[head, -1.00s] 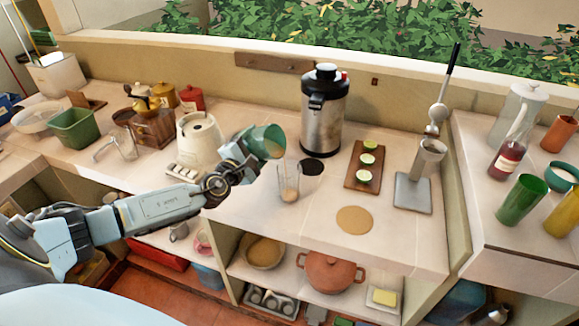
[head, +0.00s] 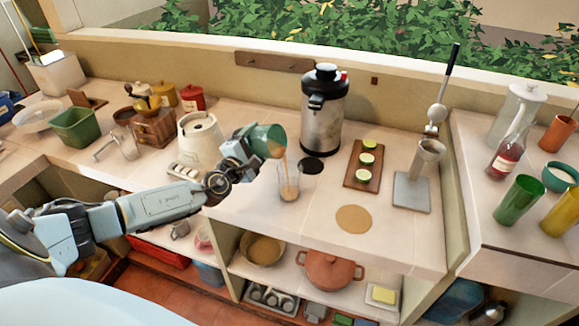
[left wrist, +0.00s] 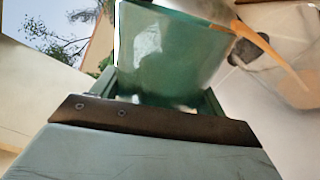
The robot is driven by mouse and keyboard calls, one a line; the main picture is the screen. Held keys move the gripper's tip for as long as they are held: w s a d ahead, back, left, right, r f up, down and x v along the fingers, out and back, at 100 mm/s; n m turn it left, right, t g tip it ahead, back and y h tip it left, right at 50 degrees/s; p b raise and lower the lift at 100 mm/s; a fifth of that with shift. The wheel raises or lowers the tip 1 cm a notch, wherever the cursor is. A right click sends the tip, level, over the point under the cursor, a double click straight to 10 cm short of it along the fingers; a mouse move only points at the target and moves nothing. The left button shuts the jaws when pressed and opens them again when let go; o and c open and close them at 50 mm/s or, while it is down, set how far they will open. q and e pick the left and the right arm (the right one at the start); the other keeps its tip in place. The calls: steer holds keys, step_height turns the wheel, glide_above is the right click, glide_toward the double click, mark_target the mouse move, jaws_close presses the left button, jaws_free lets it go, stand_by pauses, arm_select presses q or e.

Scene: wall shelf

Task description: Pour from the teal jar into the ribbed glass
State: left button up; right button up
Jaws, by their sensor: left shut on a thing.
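My left gripper (head: 236,154) is shut on the teal jar (head: 264,137) and holds it tilted, mouth to the right, above the counter. The jar also fills the middle of the left wrist view (left wrist: 165,55). A brownish-orange stream (head: 283,168) runs from the jar's lip down into the ribbed glass (head: 289,187). The glass stands upright on the counter, below and right of the jar, with brownish liquid in its lower part. In the left wrist view the stream (left wrist: 270,50) falls toward a blurred glass at the right. My right gripper is not in view.
A steel dispenser (head: 325,108) stands behind the glass, and a dark round mat (head: 311,165) lies beside it. A board with lime slices (head: 362,178) and a cork mat (head: 353,219) are to the right. A white appliance (head: 201,140) stands behind my left gripper.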

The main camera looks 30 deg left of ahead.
mark_target(259, 141)
arm_select(q)
steer(key=shift+r+m+p, duration=0.4)
stand_by(0.5)
steer(key=shift+w+d+r+m+p, duration=0.1)
steer(key=shift+d+r+m+p, duration=0.5)
steer(key=shift+p, duration=0.45)
stand_by(0.7)
steer(key=shift+w+d+r+m+p, duration=0.1)
steer(key=shift+d+r+m+p, duration=0.25)
steer(key=shift+m+p, duration=0.6)
steer(key=shift+d+r+m+p, duration=0.3)
steer(key=shift+m+p, duration=0.35)
steer(key=shift+p, duration=0.55)
stand_by(0.8)
